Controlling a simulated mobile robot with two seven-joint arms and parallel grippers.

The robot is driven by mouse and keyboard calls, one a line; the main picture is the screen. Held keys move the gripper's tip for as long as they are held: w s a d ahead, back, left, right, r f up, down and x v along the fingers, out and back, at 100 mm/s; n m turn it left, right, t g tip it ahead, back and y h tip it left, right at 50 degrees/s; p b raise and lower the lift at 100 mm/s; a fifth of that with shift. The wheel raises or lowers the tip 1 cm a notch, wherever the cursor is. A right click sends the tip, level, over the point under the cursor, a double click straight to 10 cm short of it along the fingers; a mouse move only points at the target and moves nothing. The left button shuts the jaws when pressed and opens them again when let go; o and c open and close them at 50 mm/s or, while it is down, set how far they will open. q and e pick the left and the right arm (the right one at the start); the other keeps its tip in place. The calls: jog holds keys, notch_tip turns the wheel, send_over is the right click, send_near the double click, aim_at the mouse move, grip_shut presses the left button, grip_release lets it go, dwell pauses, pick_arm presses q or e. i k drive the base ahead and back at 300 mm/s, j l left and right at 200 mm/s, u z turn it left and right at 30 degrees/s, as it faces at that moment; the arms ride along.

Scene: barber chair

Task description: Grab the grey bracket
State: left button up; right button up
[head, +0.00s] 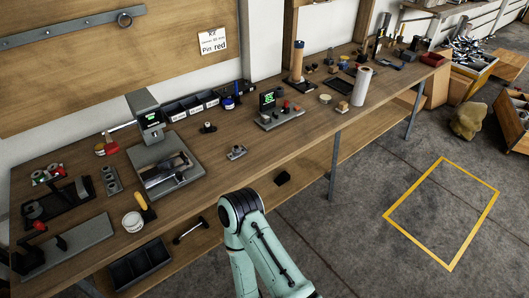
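A small grey metal piece that looks like the grey bracket (236,153) lies on the wooden workbench (290,150), near its front edge. It is small in the head view, so its exact shape is hard to make out. A mint-green link of one of my arms rises from the bottom middle, with its dark joint just below and in front of the grey piece, apart from it in the picture. Neither of my grippers shows in the head view.
A press-like machine (160,165) stands left of the grey piece. A fixture with a green display (278,115) is at right. A yellow floor outline (443,213) encloses empty floor.

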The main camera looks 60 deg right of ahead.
aim_at(234, 154)
jog(key=l+z, duration=0.15)
jog(key=z, duration=1.4)
